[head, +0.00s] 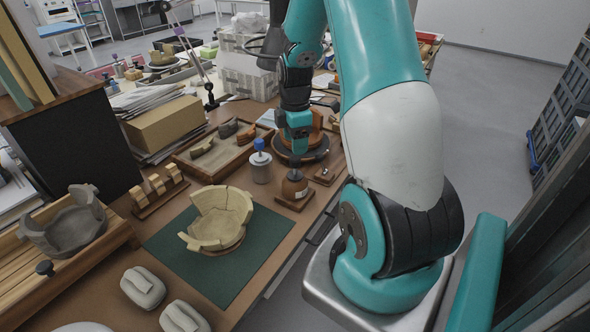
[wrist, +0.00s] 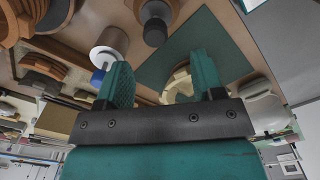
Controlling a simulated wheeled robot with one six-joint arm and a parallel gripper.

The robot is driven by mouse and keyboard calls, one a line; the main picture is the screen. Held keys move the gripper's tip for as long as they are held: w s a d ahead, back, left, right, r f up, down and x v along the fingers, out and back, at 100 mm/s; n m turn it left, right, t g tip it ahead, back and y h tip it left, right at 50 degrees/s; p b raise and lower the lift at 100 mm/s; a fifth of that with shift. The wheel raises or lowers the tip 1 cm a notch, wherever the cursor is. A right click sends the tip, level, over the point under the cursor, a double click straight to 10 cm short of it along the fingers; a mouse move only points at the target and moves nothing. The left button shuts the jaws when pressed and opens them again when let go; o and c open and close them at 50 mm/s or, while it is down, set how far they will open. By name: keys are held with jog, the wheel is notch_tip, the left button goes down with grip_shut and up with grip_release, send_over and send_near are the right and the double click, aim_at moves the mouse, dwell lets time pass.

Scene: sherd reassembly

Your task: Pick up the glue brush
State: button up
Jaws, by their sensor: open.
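A blue knob-like handle (head: 259,145) stands up from a pale cylindrical pot (head: 261,168); it looks like the glue brush, its lower part hidden in the pot. In the wrist view the blue handle (wrist: 97,77) shows beside the left finger, partly hidden by it, with the pot (wrist: 109,45) above it in the picture. My gripper (wrist: 162,68) is open, with nothing between its fingers. In the head view my gripper (head: 298,148) hangs to the right of the pot, pointing down, apart from it.
A partly rebuilt bowl (head: 220,217) sits on a green mat (head: 180,258). A sherd tray (head: 204,172) lies behind the pot, and a round turntable (head: 302,152) is near my gripper.

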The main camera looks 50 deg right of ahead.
aim_at(295, 158)
jog(key=f, duration=0.4)
jog(key=f+p, duration=0.1)
jog(key=f, duration=0.3)
jog(key=shift+w+d, duration=0.2)
jog(key=shift+r, duration=0.1)
jog(key=c, duration=0.8)
